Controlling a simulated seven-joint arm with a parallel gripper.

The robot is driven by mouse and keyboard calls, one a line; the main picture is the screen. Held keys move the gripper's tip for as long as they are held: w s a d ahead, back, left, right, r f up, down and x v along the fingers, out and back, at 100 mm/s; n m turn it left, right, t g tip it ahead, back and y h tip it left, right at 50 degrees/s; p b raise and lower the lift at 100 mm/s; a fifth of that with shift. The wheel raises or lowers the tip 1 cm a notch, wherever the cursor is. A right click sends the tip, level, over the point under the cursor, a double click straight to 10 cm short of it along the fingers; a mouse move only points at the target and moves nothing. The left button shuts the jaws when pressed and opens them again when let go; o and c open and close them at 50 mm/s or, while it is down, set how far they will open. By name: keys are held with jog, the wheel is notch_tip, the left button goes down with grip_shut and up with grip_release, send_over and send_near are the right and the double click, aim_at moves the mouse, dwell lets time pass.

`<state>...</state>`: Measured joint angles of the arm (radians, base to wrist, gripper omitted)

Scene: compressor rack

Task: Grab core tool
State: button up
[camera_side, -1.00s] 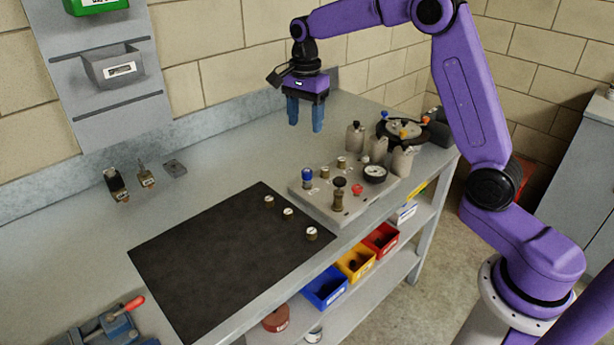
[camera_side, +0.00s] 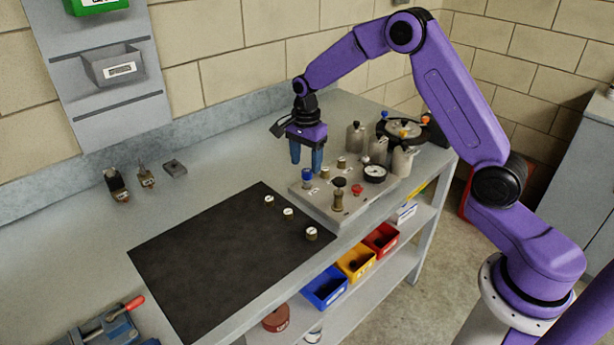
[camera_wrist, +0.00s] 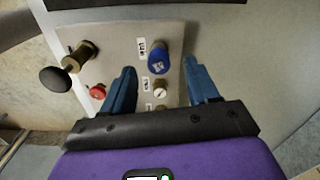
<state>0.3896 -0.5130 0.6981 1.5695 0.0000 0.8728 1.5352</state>
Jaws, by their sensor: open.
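A blue-capped tool (camera_side: 307,178), which may be the core tool, stands upright at the left corner of the grey rack block (camera_side: 330,206). The label beside it is too small to read. In the wrist view the blue-capped tool (camera_wrist: 158,60) shows between the fingertips. My gripper (camera_side: 306,168) is open and points down just above it, with its blue fingers apart. The wrist view also shows my gripper (camera_wrist: 160,70) with nothing held. Whether the fingers reach around the cap or stay above it I cannot tell.
The block also carries a dark-knobbed valve (camera_side: 338,195), a red knob (camera_side: 357,190), a gauge (camera_side: 375,173) and brass fittings. Grey bottles (camera_side: 403,162) stand behind. A black mat (camera_side: 225,260) with small brass pieces lies to the left. The bench beyond is mostly clear.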

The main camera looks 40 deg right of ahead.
aim_at(307, 171)
jog(key=shift+s+f, duration=0.1)
jog(key=shift+f, duration=2.5)
grip_shut()
